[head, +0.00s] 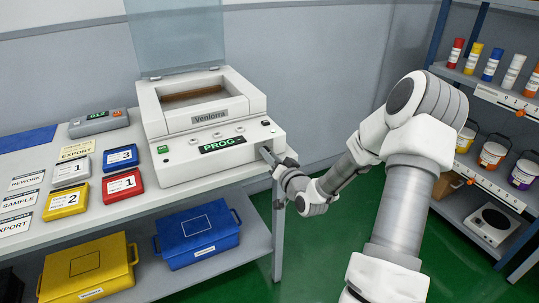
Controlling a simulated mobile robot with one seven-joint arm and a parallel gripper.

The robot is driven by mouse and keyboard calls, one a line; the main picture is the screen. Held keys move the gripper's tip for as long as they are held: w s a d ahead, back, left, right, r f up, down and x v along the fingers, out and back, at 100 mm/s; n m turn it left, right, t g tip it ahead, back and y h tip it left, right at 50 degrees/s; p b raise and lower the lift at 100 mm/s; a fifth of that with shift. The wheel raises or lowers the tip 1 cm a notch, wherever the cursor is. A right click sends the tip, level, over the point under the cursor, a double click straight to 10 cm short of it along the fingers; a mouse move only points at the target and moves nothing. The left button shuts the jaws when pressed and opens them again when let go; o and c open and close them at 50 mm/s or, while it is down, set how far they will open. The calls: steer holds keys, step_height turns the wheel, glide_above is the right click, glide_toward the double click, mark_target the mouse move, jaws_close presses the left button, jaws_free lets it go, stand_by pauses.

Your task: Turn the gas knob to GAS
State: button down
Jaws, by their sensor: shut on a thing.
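Small round controls line the sloped panel above the display.
Red, yellow and blue numbered boxes, label cards and a grey device (98,122) lie left on the bench (120,215). Yellow (88,268) and blue (198,233) crates sit below. Shelves with bottles and buckets stand right. Green floor is free between.

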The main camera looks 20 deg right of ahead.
steer(key=shift+m+p, duration=0.3)
steer(key=shift+m, duration=1.1)
steer(key=c, duration=0.6)
jaws_free()
steer(key=s+r+p, duration=0.1)
steer(key=s+p, duration=0.3)
steer(key=s, duration=1.3)
steer(key=shift+s+d+p, duration=0.2)
steer(key=shift+d+p, duration=0.1)
steer(key=shift+p, duration=0.05)
